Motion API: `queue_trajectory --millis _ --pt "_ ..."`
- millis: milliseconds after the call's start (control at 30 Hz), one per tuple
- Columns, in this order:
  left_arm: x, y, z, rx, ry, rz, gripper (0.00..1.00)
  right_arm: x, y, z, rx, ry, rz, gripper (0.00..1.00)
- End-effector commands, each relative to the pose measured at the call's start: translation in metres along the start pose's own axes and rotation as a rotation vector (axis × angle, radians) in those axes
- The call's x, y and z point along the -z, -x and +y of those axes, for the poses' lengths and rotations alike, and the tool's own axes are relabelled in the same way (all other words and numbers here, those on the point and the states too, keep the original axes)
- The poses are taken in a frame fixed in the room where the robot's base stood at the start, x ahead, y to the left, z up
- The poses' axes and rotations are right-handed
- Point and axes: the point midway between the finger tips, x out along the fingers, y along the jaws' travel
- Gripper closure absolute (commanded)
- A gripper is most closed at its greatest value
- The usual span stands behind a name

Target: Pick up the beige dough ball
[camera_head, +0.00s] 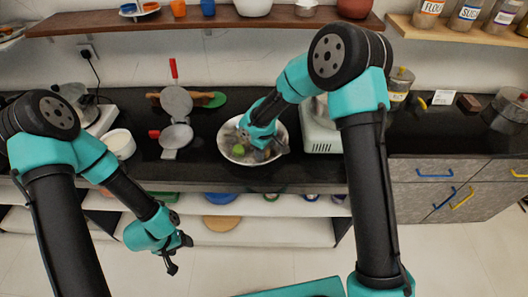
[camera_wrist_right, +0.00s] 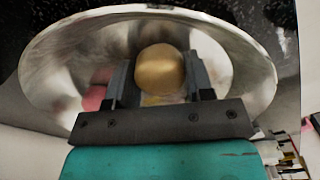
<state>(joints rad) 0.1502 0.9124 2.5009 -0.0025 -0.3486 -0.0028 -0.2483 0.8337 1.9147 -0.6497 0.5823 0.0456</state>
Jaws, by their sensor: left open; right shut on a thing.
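The beige dough ball (camera_wrist_right: 160,68) sits between the two fingers of my right gripper (camera_wrist_right: 159,80) in the right wrist view, inside a wide metal bowl (camera_wrist_right: 52,62). The fingers touch it from both sides. In the head view my right gripper (camera_head: 262,150) reaches down into the bowl (camera_head: 225,132), and the dough ball cannot be made out there. Whether the ball is clear of the bowl's bottom I cannot tell. My left gripper (camera_head: 174,254) hangs open and empty in front of the counter, low and to the left.
A green item (camera_head: 238,150) lies in the bowl, and a pink one (camera_wrist_right: 97,97) shows at the left in the wrist view. A metal press (camera_head: 176,104) and a white bowl (camera_head: 120,143) stand left on the black counter. A white appliance (camera_head: 320,130) stands close right.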

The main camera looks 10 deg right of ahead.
Motion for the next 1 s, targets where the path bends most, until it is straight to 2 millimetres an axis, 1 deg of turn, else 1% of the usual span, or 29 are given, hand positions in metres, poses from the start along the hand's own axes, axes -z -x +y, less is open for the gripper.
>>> queue_trajectory --millis 167,400,500,667,1000 --pt "0.0 0.0 0.0 0.0 0.0 0.0 0.36 0.001 0.025 0.0 -0.002 0.0 0.004 0.75" --pt "0.0 0.0 0.0 0.0 0.0 0.0 0.36 0.001 0.069 0.0 -0.002 0.001 0.004 0.75" --pt "0.0 0.0 0.0 0.0 0.0 0.0 0.36 0.001 0.082 0.0 -0.001 0.0 0.003 0.75" --pt "0.0 0.0 0.0 0.0 0.0 0.0 0.36 0.0 0.093 0.0 -0.001 0.001 0.002 0.75" --pt "0.0 0.0 0.0 0.0 0.0 0.0 0.36 0.0 0.093 0.0 0.0 0.001 0.001 0.75"
